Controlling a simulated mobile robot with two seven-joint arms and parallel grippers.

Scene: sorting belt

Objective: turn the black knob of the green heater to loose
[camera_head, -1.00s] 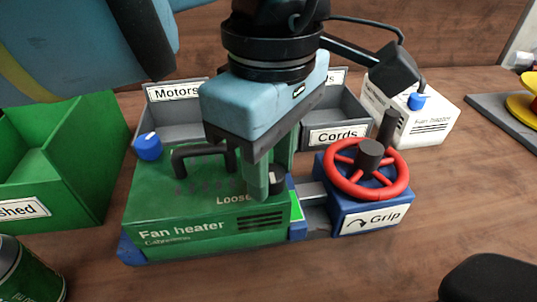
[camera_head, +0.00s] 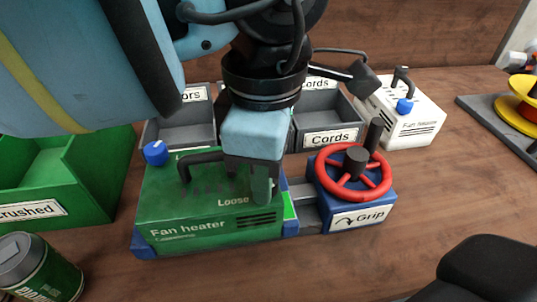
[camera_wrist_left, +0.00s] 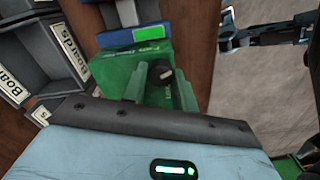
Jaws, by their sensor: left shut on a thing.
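The green fan heater (camera_head: 165,205) sits in the blue holder left of the red handwheel. Its black knob (camera_wrist_left: 160,72) shows between my gripper's two fingers in the left wrist view. In the head view the knob is hidden behind the fingers, beside the printed word "Loose" (camera_head: 231,201). My left gripper (camera_head: 262,188) points down onto the right part of the heater's top and is shut on the knob; it also shows in the left wrist view (camera_wrist_left: 161,84). Which way the knob's mark points against the label I cannot tell.
The red handwheel (camera_head: 383,178) stands close right of the gripper. The heater's black handle (camera_head: 200,157) is close left. Grey bins (camera_head: 330,140) and a white heater (camera_head: 420,118) stand behind. A green crate (camera_head: 85,160) and a can (camera_head: 45,270) are left.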

